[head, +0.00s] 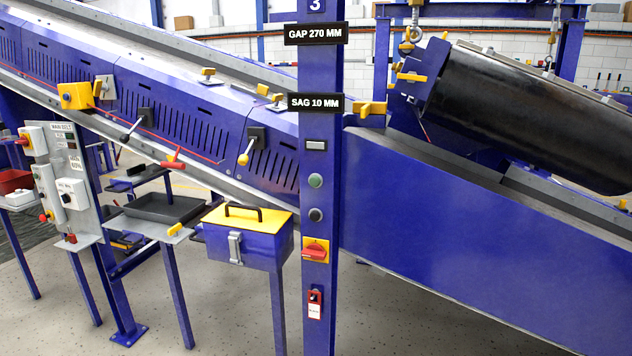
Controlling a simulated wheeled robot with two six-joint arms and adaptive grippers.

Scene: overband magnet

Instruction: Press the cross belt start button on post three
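Post three (321,70) is a blue upright just right of centre in the head view, with a white 3 on a plate (316,5) at its top. Down its front face sit a small pale rectangular plate (316,145), a round green button (315,181) and a round black button (315,215). Below them are a red rotary switch (315,251) on a yellow plate and a red lockout piece with a white tag (314,305). No lettering beside the buttons is legible. Neither of my grippers is in view.
A blue toolbox (245,248) with a yellow lid stands on a support left of the post, close to it. An inclined blue conveyor (200,110) runs behind. A black drum (540,115) hangs at right. A control panel (70,180) stands at left.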

